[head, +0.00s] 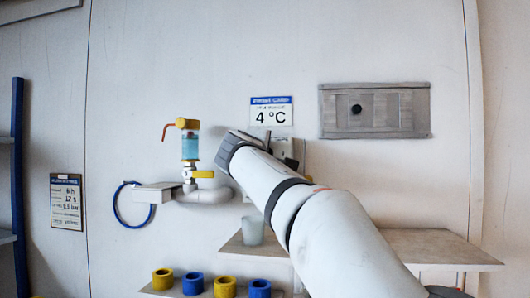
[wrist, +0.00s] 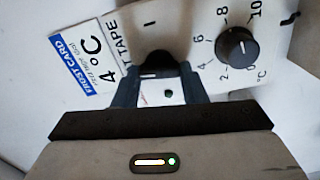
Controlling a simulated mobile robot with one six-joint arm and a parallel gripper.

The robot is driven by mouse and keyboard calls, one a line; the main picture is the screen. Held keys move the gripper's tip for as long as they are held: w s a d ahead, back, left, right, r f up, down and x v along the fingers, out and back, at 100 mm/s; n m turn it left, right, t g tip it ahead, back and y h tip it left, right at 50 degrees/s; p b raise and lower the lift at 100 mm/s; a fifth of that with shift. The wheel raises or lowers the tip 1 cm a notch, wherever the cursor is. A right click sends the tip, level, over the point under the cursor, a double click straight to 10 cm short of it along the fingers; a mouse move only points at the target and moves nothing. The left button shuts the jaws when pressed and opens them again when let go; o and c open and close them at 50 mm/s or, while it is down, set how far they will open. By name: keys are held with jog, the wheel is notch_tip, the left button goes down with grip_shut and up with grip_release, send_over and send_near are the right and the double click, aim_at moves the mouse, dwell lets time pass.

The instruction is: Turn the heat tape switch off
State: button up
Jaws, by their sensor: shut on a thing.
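The heat tape switch (wrist: 155,62) is a dark round knob on a pale panel marked "TAPE", with an "I" mark above it. My gripper (wrist: 158,82) is shut on this knob, one dark finger on each side. A small pale line shows at the knob's lower left edge; I cannot clearly tell which way the knob points. A small dark dot (wrist: 168,93) shows on the panel between the fingers. In the head view my arm hides the switch and my fingers; only part of the panel (head: 286,148) shows beside my wrist.
A numbered dial (wrist: 237,47) sits right of the switch. A "4 °C" card (head: 271,112) hangs above the panel. Left are a pipe with a yellow-handled valve (head: 203,174) and blue sight glass (head: 190,147). Below are a shelf (head: 430,245), a cup (head: 253,230) and several blue and yellow rings.

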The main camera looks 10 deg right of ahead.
jog(key=shift+f+n, duration=0.15)
jog(key=shift+n, duration=0.65)
jog(key=o, duration=1)
jog(key=b+v, duration=0.2)
jog(key=v, duration=0.6)
jog(key=shift+w, duration=0.1)
